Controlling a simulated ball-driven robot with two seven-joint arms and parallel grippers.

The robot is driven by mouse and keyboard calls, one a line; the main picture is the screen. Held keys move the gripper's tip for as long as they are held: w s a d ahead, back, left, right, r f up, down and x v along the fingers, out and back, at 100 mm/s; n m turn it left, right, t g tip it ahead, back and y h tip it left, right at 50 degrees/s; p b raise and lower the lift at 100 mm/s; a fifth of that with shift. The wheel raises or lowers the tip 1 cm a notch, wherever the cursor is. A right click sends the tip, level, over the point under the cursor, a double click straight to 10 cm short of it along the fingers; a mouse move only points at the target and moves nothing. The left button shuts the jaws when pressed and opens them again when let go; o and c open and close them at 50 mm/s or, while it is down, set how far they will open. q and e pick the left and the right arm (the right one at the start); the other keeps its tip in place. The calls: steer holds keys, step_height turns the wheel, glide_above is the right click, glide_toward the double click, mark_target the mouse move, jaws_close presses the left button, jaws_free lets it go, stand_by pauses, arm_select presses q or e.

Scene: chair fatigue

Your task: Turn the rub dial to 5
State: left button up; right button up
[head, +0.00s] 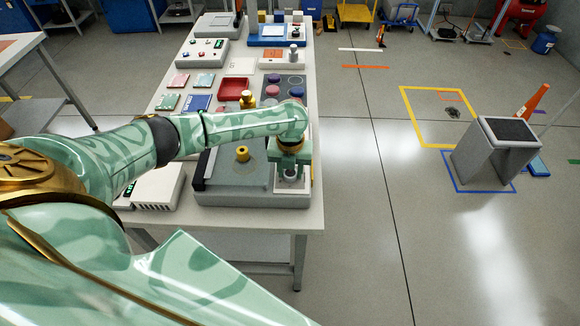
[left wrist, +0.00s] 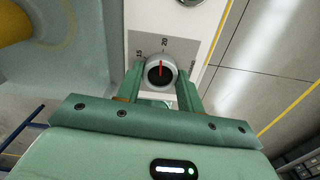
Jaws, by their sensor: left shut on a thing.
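The rub dial (left wrist: 160,72) is a round grey knob with a black face and a red pointer, on a light panel (left wrist: 140,42). The pointer points up towards the printed 20. A 15 shows to its left, and a mark at the right is too small to read surely. My left gripper (head: 290,168) reaches down over the dial at the front right of the bench. Its two green fingers stand on either side of the knob, shut on it. In the head view the gripper mostly hides the dial. My right gripper is out of view.
The dial's panel adjoins a grey machine bed (head: 235,180) with a yellow knob (head: 242,153). A white box (head: 157,187) with a display stands left of it. A red tray (head: 234,88) and grey tray (head: 283,82) lie behind.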

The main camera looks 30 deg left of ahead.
arm_select(q)
steer(key=n+p, duration=0.1)
steer(key=p, duration=0.1)
steer(key=n+p, duration=0.1)
steer(key=n, duration=0.1)
steer(key=shift+r+p, duration=0.3)
steer(key=shift+p, duration=0.05)
steer(key=n+p, duration=0.3)
steer(key=n, duration=0.1)
steer(key=shift+f, duration=0.1)
steer(key=n+p, duration=0.2)
steer(key=n, duration=0.1)
steer(key=shift+n, duration=0.3)
steer(key=n+p, duration=0.2)
steer(key=n, duration=0.2)
steer(key=shift+n, duration=0.3)
steer(key=n+p, duration=0.1)
steer(key=n, duration=0.3)
steer(key=shift+f+n, duration=0.1)
steer(key=shift+n, duration=0.2)
steer(key=n+p, duration=0.1)
steer(key=n, duration=0.3)
steer(key=shift+w, duration=0.1)
steer(key=n, duration=0.5)
steer(key=shift+n, duration=0.4)
steer(key=n, duration=0.4)
steer(key=shift+n, duration=0.4)
